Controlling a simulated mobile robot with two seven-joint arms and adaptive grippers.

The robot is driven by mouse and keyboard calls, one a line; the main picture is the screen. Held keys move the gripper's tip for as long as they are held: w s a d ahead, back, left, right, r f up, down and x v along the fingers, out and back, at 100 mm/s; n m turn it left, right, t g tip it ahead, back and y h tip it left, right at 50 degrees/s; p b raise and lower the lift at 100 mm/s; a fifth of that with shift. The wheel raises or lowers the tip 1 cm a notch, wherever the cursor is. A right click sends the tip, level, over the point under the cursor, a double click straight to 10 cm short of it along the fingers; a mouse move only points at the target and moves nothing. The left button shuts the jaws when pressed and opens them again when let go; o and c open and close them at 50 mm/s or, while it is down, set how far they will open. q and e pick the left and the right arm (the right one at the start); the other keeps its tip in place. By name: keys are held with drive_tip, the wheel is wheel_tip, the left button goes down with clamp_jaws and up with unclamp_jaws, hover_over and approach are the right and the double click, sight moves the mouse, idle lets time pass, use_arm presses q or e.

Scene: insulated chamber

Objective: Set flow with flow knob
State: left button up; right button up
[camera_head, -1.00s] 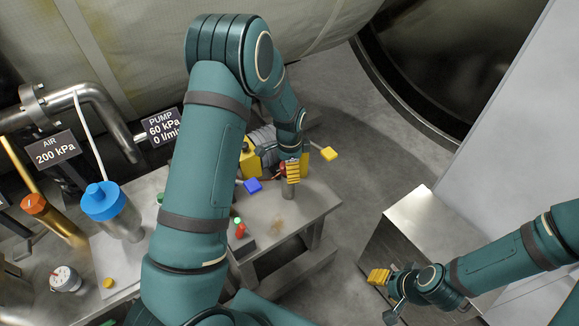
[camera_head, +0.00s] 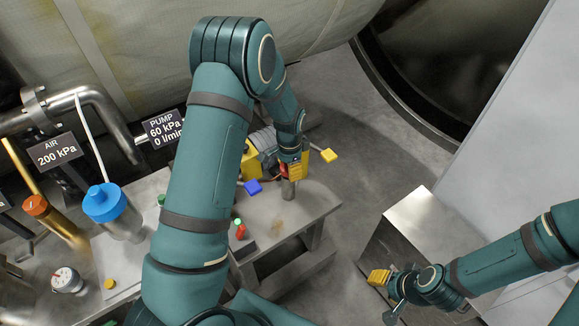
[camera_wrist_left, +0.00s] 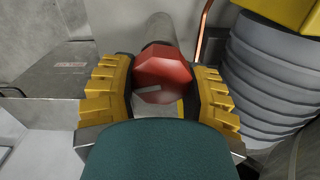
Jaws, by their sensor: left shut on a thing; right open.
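The red flow knob (camera_wrist_left: 162,75) is a faceted cap with a pale pointer mark, on top of a grey metal post. In the left wrist view it sits between the yellow ribbed fingers of my left gripper (camera_wrist_left: 160,92), which is shut on it. In the head view my left gripper (camera_head: 293,168) is over the post (camera_head: 288,189) at the table's far right, and mostly hides the knob. The pump sign (camera_head: 164,128) reads 60 kPa and 0 l/min. My right gripper (camera_head: 384,290) is open and empty, well away at the lower right.
A blue lever (camera_head: 253,187) and a yellow lever (camera_head: 329,156) are close to my left gripper. A grey ribbed body (camera_wrist_left: 270,80) stands right beside it. The air sign (camera_head: 55,151) reads 200 kPa. A metal box (camera_head: 428,220) stands near my right arm.

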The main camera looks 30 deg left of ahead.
use_arm(q)
drive_tip(key=n+p, duration=0.1)
drive_tip(key=n, duration=0.4)
drive_tip(key=shift+a+n, duration=0.1)
drive_tip(key=shift+n, duration=0.2)
drive_tip(key=n+p, duration=0.1)
drive_tip(key=n, duration=0.4)
drive_tip(key=shift+a, duration=0.1)
drive_tip(key=n+p, duration=0.2)
drive_tip(key=n, duration=0.4)
drive_tip(key=shift+a+n, duration=0.1)
drive_tip(key=shift+n, duration=0.2)
drive_tip(key=shift+n+p, duration=0.5)
drive_tip(key=shift+n, duration=1.4)
drive_tip(key=o, duration=1.2)
